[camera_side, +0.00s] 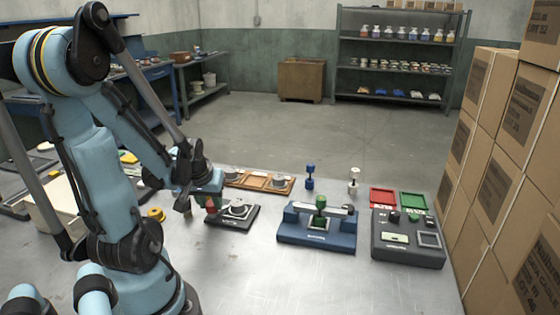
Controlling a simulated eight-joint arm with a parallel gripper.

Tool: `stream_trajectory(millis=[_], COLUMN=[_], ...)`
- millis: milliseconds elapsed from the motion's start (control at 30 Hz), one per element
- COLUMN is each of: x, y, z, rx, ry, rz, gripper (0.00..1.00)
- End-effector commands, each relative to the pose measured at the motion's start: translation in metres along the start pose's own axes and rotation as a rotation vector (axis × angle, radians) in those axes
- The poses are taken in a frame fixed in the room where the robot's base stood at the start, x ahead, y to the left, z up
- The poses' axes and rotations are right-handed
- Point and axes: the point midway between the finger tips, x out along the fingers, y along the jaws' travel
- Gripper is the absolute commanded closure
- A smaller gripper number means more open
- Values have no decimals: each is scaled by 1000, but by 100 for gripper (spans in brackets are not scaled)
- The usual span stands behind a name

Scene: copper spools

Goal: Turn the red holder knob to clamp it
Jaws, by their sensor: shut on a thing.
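The holder (246,222) is a dark, flat base with a grey round part on top, standing on the metal table left of centre. Its red knob (211,207) shows at the left end of the holder, directly below my gripper. My gripper (209,203) points down over the knob and is shut on it. The fingers and the arm's end hide part of the knob, so its turn angle cannot be read.
A blue fixture (316,238) with a green knob stands right of the holder. A dark control box (408,248) is further right, with red (383,197) and green (414,203) trays behind. A wooden tray (234,182) lies behind the holder. The front table is clear.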

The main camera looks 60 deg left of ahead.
Motion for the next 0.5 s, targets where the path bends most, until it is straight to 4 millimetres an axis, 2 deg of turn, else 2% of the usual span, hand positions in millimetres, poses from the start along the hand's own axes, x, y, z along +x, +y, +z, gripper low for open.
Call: stream_trajectory(millis=[500], x=[0], y=[-1], z=[0], rx=[102], ry=[0], rz=[41], gripper=[97])
